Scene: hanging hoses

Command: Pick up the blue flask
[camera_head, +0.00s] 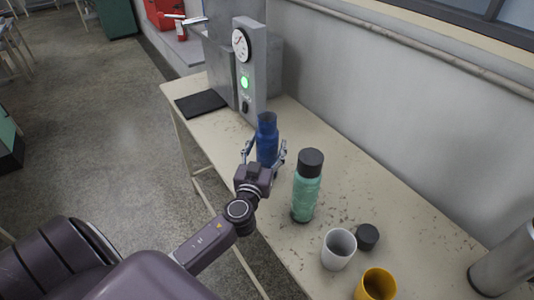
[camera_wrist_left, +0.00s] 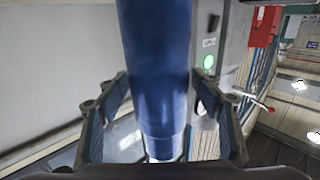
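The blue flask (camera_head: 267,143) stands upright on the table, with its top uncovered. It also fills the middle of the left wrist view (camera_wrist_left: 158,70). My left gripper (camera_head: 265,154) reaches it from the near side, low on its body. Its fingers (camera_wrist_left: 160,100) are spread, one on each side of the flask, with gaps showing toward their bases. Whether the fingertips touch the flask is hard to tell. The flask's lower part is partly hidden behind the gripper in the head view. My right gripper is in neither view.
A green flask with a dark lid (camera_head: 306,187) stands close to the right of my left gripper. A white cup (camera_head: 338,250), a black cap (camera_head: 367,237) and a yellow cup (camera_head: 376,285) are nearer. A grey gauge box (camera_head: 248,75) stands behind the blue flask, beside a black mat (camera_head: 200,104).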

